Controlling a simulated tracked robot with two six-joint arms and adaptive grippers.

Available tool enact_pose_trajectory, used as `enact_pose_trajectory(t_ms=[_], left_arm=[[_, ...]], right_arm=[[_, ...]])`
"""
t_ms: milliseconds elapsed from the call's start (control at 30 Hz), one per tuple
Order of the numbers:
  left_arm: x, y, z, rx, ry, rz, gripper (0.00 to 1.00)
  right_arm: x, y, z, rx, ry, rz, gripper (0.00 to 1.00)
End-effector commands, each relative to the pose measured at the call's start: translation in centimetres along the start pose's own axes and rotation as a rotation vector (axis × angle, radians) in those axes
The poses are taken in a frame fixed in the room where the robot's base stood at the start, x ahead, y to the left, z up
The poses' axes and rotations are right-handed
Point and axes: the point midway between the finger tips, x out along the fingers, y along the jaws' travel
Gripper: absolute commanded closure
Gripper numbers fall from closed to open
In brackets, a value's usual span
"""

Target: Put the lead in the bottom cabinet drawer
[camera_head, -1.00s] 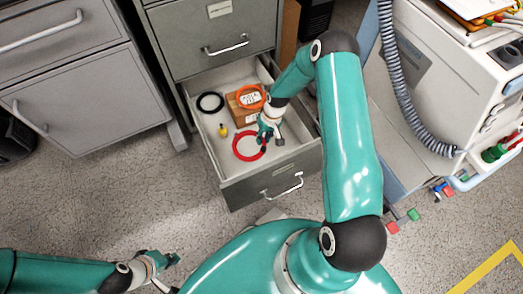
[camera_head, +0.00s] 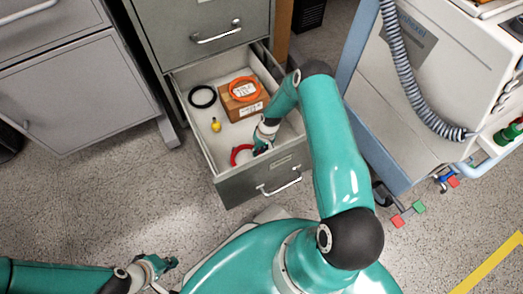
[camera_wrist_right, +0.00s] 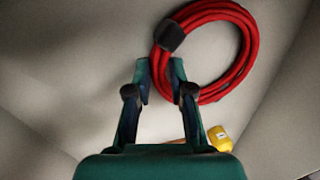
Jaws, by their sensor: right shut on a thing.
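The lead is a red coil (camera_head: 240,153) with a black band. It is inside the open bottom drawer (camera_head: 243,188) of the grey cabinet, near the front. My right gripper (camera_head: 260,147) reaches down into the drawer and is shut on the lead, hiding part of it. In the right wrist view the red coil (camera_wrist_right: 248,58) shows just beyond the fingertips (camera_wrist_right: 162,72), its black band close to them. I cannot tell whether the coil touches the drawer floor. My left gripper (camera_head: 166,266) is low at the left, away from the drawer; its fingers are too small to judge.
The drawer also holds a black ring (camera_head: 202,96), a cardboard box (camera_head: 247,109) with an orange ring (camera_head: 245,88) on top, and a small yellow item (camera_head: 215,125). A grey cabinet (camera_head: 85,95) stands left, a white medical cart (camera_head: 425,90) right. Floor is clear front left.

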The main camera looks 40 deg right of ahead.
Motion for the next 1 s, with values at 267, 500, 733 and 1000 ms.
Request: enact_pose_trajectory(t_ms=[267,500,733,1000], left_arm=[[0.1,0.0,0.0,0.0,0.0,0.0,1.0],[0.1,0.0,0.0,0.0,0.0,0.0,1.0],[0.0,0.0,0.0,0.0,0.0,0.0,1.0],[-1.4,0.5,0.0,0.0,0.0,0.0,1.0]], right_arm=[[0.1,0.0,-0.1,0.0,0.002,0.0,1.0],[0.1,0.0,-0.1,0.0,0.001,0.0,0.54],[0.0,-0.1,-0.1,-0.001,0.001,0.0,0.54],[-2.8,-0.1,-0.1,0.0,0.002,0.0,0.54]])
